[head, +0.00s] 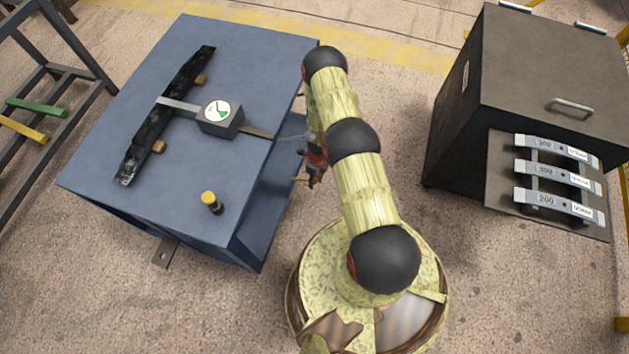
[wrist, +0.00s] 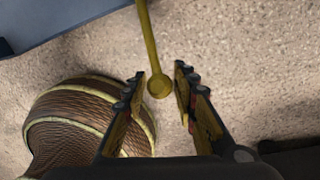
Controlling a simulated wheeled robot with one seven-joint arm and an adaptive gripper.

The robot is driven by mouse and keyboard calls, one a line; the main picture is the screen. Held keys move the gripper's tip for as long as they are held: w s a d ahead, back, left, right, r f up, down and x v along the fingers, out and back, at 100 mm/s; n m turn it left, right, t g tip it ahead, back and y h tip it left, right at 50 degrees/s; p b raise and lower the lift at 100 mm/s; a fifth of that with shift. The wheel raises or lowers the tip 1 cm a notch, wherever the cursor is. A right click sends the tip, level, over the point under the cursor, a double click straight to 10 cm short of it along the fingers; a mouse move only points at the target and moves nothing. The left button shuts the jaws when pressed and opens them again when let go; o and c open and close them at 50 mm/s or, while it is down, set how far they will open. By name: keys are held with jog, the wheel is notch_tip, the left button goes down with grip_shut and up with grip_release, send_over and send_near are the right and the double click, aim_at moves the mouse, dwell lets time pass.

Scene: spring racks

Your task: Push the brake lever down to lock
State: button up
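The brake lever appears to be the yellow rod with a round end (wrist: 158,87) in the wrist view. It comes down from the top edge, beside the blue bench. My gripper (wrist: 159,72) is open. Its two dark fingers stand left and right of the round end, with gaps visible on both sides; I cannot tell the depth between them. In the head view my gripper (head: 309,179) is low at the right side of the blue bench (head: 130,205), partly hidden by my arm. The lever cannot be made out clearly there.
A gauge box (head: 220,117) and a black bar (head: 150,145) lie on the bench top, with a yellow-capped knob (head: 210,202) near its front. A dark cabinet (head: 540,70) with labelled leaf springs (head: 558,175) stands right. A rack (head: 60,70) stands left. Floor shows between bench and cabinet.

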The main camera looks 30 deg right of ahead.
jog(key=c, duration=0.6)
grip_shut()
jog(key=shift+f, duration=0.1)
